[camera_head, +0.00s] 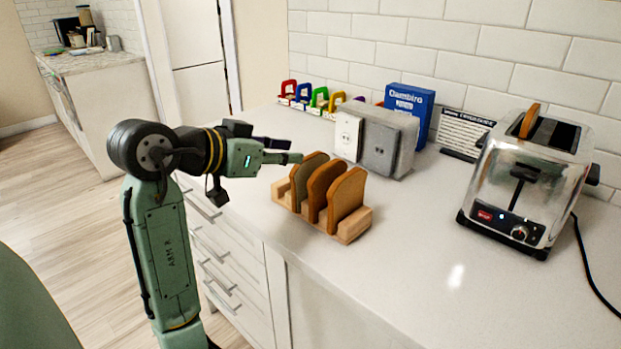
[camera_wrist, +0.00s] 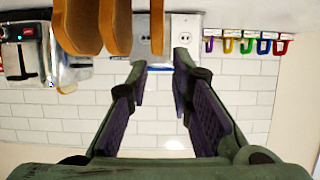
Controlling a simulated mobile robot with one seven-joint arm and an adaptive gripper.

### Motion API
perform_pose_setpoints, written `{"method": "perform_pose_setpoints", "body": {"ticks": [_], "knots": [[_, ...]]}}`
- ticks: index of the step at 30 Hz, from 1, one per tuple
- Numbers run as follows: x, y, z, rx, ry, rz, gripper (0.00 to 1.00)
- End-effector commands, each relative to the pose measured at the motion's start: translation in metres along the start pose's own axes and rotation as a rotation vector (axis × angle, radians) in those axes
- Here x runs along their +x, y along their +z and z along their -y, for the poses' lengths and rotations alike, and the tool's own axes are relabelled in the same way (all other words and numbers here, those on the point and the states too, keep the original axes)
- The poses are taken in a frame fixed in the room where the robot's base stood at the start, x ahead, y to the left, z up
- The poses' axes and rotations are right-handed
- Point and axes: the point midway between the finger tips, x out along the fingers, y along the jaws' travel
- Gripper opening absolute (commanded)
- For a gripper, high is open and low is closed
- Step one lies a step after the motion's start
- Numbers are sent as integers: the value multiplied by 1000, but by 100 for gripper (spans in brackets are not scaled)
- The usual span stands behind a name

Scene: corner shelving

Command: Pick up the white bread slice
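A wooden rack (camera_head: 348,230) on the white counter holds three upright bread slices with brown crusts: a left one with a greyer face (camera_head: 307,182), a middle one (camera_head: 321,190) and a right one (camera_head: 347,196). I cannot tell which is white bread. My gripper (camera_head: 284,151) is open and empty, at the rack's left, by the top of the left slice. In the wrist view, which is upside down, the open fingers (camera_wrist: 160,66) point towards a thin slice edge (camera_wrist: 157,27), which lines up with the gap between them. Contact cannot be told.
A chrome toaster (camera_head: 523,188) with a slice (camera_head: 529,120) sticking out stands at right, its cord trailing. Behind the rack are a grey outlet box (camera_head: 382,146), a blue box (camera_head: 409,108), a black-and-white card (camera_head: 461,134) and coloured hooks or clips (camera_head: 320,98). The front counter is clear.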

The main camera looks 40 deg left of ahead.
Motion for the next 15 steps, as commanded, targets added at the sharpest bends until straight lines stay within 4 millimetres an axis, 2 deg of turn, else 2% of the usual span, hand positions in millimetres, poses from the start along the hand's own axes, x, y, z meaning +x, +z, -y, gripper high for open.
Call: {"method": "perform_pose_setpoints", "body": {"ticks": [3, 8, 15], "knots": [[14, -1, 0, -1, 1, -1, 20], [25, -2, -1, 0, 0, -2, 20], [60, -1, -3, -2, -1, -3, 20]]}}
